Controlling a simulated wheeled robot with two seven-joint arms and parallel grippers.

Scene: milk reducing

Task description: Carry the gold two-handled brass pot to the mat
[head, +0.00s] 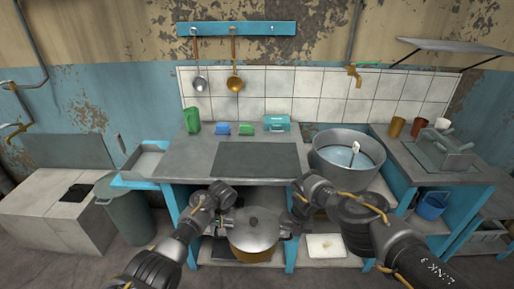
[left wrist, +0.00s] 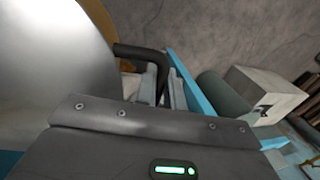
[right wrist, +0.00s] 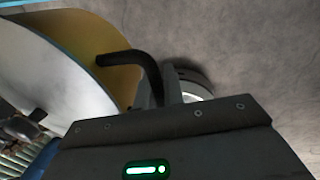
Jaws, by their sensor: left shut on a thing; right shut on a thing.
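The gold pot (head: 250,258) has a grey lid with a knob and dark side handles. It is low in front of the counter, between my two arms. My left gripper (head: 221,229) is shut on its left handle; the dark handle shows in the left wrist view (left wrist: 146,54). My right gripper (head: 287,228) is shut on its right handle, which shows in the right wrist view (right wrist: 140,66). The pot looks about level. I cannot tell whether its base touches anything. The dark rectangular mat (head: 258,157) lies flat and bare on the counter, above and beyond the pot.
A large grey pot (head: 346,167) with liquid stands right of the mat. A green carton (head: 192,121) and small boxes (head: 246,129) line the counter's back. A lower shelf holds a white tray (head: 325,246). A bin (head: 124,208) stands at left.

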